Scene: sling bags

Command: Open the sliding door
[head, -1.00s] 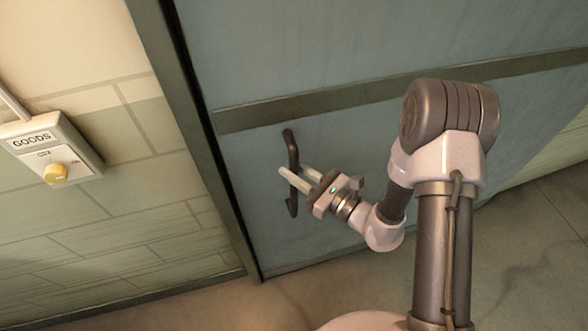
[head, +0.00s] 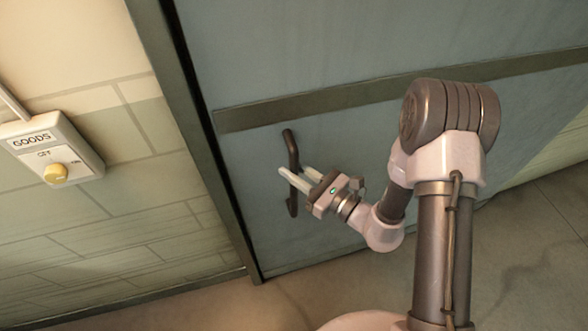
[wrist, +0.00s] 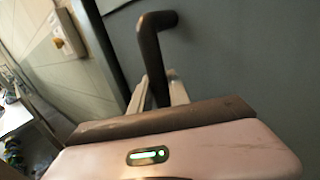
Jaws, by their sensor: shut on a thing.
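The sliding door (head: 350,55) is a large blue-grey panel, crossed by a dark horizontal band (head: 330,103). It stands against the dark frame post (head: 200,130) on its left. A dark bar handle (head: 292,150) is fixed near the door's left edge, below the band. My gripper (head: 296,173) reaches in from the right and is shut on the handle around its middle. In the wrist view the handle (wrist: 153,55) passes between the two pale fingers (wrist: 158,92). The lower part of the handle is hidden there by the gripper body.
A white box labelled GOODS with a yellow knob (head: 56,173) is on the tiled wall (head: 110,130) left of the door. It also shows in the wrist view (wrist: 67,35). The floor (head: 530,240) at the right is clear.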

